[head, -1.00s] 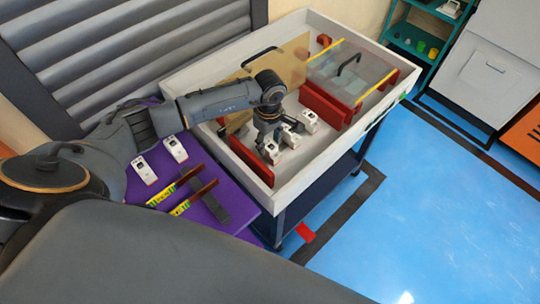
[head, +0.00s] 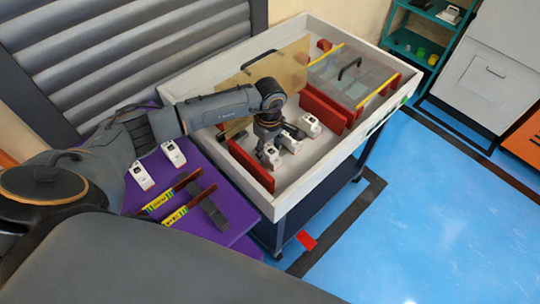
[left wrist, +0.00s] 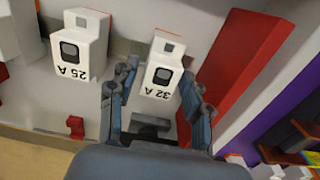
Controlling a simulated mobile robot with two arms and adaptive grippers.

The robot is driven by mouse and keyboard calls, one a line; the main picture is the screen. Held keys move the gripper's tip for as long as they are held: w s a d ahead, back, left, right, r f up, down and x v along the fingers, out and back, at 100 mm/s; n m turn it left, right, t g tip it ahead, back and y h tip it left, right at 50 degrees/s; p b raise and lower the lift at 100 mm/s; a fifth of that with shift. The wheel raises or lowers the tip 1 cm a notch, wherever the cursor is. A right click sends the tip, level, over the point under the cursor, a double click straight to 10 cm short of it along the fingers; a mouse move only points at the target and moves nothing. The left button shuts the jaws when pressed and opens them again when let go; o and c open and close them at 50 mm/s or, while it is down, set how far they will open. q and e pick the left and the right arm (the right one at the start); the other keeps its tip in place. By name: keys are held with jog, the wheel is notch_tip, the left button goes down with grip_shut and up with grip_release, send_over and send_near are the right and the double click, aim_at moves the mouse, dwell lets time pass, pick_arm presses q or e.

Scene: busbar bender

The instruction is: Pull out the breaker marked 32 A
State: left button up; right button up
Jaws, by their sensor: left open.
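The breaker marked 32 A (left wrist: 161,76) is a white block with a dark window, seated in the tray. In the left wrist view it stands between the two fingers of my left gripper (left wrist: 157,84), which is open, with a finger on each side. I cannot tell if the fingers touch it. In the head view, my left gripper (head: 267,136) reaches down into the tray at the white breakers. The breaker nearest the red bar (head: 270,156) appears to be the 32 A one, partly hidden by the gripper. My right gripper is not in view.
A breaker marked 25 A (left wrist: 79,48) stands close beside it, with another white breaker (head: 310,124) farther along. A red bar (left wrist: 240,62) rises on the other side. The white tray (head: 312,176) has raised walls. Two breakers lie on the purple table (head: 215,228).

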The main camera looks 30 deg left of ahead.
aim_at(269, 149)
pick_arm(q)
grip_shut()
jog(key=shift+r, duration=0.2)
jog(key=shift+r, duration=0.15)
jog(key=shift+r+p, duration=0.45)
jog(key=shift+r, duration=0.1)
jog(key=shift+r+p, duration=1.35)
jog(key=shift+r, duration=1.15)
